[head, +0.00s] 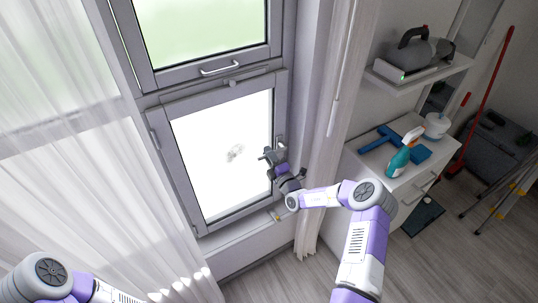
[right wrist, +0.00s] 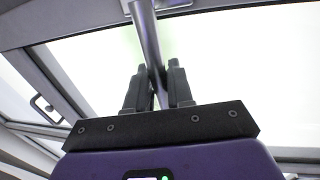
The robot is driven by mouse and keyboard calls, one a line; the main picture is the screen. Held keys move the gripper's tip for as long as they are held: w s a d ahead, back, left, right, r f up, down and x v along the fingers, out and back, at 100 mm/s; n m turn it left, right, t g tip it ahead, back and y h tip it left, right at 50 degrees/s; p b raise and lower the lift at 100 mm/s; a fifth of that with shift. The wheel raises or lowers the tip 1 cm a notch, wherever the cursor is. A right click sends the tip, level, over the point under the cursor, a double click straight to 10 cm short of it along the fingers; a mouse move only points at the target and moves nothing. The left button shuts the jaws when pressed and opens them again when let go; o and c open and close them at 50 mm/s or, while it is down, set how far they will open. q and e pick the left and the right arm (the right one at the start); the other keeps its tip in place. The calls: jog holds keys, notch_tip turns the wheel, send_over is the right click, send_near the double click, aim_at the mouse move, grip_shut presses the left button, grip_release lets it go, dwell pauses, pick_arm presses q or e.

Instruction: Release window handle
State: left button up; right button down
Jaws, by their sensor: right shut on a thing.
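The lower window (head: 222,150) has a grey frame and a bright pane with a smudge on it. Its grey handle (right wrist: 147,38) runs down between the fingers in the right wrist view. In the head view the handle is mostly hidden by my right gripper (head: 270,156), at the right side of the frame. My right gripper, also in the right wrist view (right wrist: 158,70), is shut on the handle, one dark finger on each side. Only part of my left arm shows at the lower left of the head view; its gripper is out of view.
An upper window has a white bar handle (head: 221,67). Sheer curtains (head: 60,150) hang left, another curtain (head: 336,100) right. A white cabinet (head: 385,185) holds a spray bottle (head: 403,155) and blue cleaning tools. A shelf (head: 420,76) carries a grey appliance. Floor below is clear.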

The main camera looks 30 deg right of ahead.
jog(key=c, duration=1.1)
grip_release()
jog(key=shift+r, duration=0.1)
jog(key=shift+c, duration=0.2)
jog(key=p+v, duration=0.1)
jog(key=v, duration=0.6)
jog(key=shift+s, duration=0.3)
